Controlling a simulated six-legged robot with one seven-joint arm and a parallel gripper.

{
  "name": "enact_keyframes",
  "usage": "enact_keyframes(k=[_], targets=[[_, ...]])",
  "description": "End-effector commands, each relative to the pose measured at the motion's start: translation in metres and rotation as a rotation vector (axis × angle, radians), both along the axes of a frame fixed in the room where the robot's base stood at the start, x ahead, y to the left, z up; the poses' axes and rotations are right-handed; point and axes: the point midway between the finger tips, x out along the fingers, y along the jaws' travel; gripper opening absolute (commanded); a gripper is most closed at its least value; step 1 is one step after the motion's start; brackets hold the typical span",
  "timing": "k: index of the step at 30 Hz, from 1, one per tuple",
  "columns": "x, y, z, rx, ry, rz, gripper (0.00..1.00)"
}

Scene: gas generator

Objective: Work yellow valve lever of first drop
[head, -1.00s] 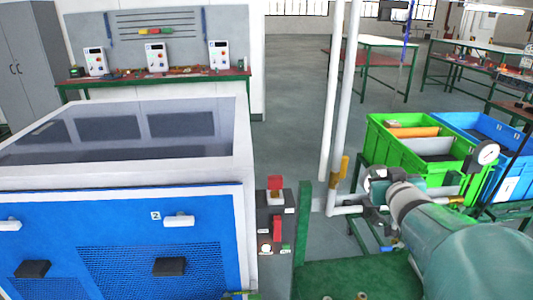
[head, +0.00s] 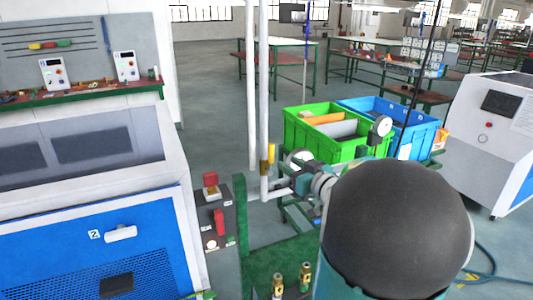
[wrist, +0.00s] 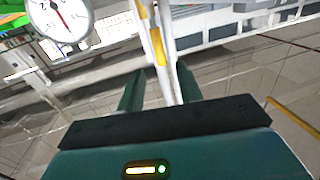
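The yellow valve lever (head: 271,153) stands along a white vertical pipe (head: 264,90) near the middle of the head view. A yellow lever-like part on a white pipe also shows in the wrist view (wrist: 158,46), beyond the fingers. My gripper (wrist: 160,88) is open with two dark green fingers apart. In the picture, the pipe runs down into the gap between them; I cannot tell the distance. No contact with the lever is visible. In the head view my arm's dark rounded link hides the area at lower right, and the fingertips are not clear.
A round gauge (head: 380,127) stands right of the pipe; a gauge also shows in the wrist view (wrist: 60,18). Green (head: 325,145) and blue (head: 420,135) crates stand behind. A control box with red parts (head: 214,215) is left, beside the blue-fronted machine (head: 90,245).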

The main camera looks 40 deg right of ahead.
Motion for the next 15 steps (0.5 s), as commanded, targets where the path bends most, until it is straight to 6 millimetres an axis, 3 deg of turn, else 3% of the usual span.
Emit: enact_keyframes(k=[9,15], targets=[[0.063,-0.004,-0.001,0.001,0.000,0.002,0.36],[0.091,-0.005,0.000,0.001,0.000,0.002,0.36]])
